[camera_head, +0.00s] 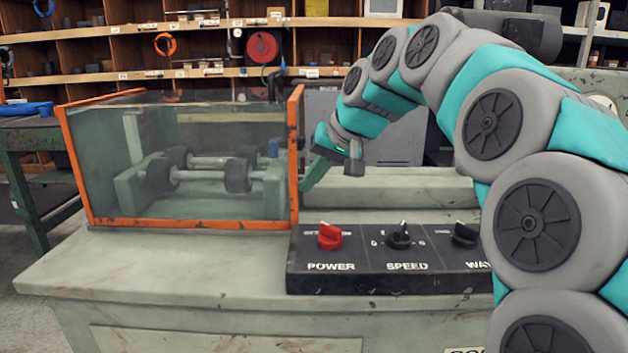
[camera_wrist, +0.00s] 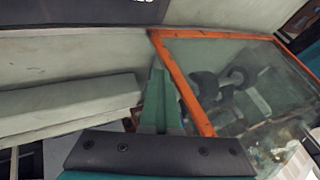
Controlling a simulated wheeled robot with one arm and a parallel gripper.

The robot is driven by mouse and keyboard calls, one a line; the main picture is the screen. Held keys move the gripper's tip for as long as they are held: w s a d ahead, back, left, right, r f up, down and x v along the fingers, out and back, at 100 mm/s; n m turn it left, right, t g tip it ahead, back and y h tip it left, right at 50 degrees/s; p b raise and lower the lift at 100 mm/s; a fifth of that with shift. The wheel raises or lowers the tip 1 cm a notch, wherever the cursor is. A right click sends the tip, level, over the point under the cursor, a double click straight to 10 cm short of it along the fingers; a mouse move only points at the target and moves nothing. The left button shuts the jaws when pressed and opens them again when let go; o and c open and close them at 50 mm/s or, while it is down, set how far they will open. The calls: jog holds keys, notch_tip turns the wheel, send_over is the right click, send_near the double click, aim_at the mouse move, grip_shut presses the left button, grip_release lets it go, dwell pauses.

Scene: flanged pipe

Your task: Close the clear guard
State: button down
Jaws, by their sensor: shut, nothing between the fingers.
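The clear guard (camera_head: 188,160) is a see-through box with an orange frame at the left of the green machine. It stands around dark rollers (camera_head: 236,176) on pale shafts. Its right upright edge (camera_head: 294,150) is beside my gripper (camera_head: 308,184). My gripper is shut and empty, just right of that edge; I cannot tell if it touches. In the wrist view the green fingers (camera_wrist: 159,88) are together, left of the guard's orange frame (camera_wrist: 184,82), with the rollers (camera_wrist: 222,84) behind the pane.
A black control panel (camera_head: 385,262) with a red power knob (camera_head: 330,237) and dark knobs sits at the front, below my gripper. The machine bed (camera_head: 400,187) right of the guard is bare. Shelves (camera_head: 200,75) stand behind.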

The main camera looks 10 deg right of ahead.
jog(key=shift+a+r, duration=0.15)
jog(key=shift+a, duration=0.1)
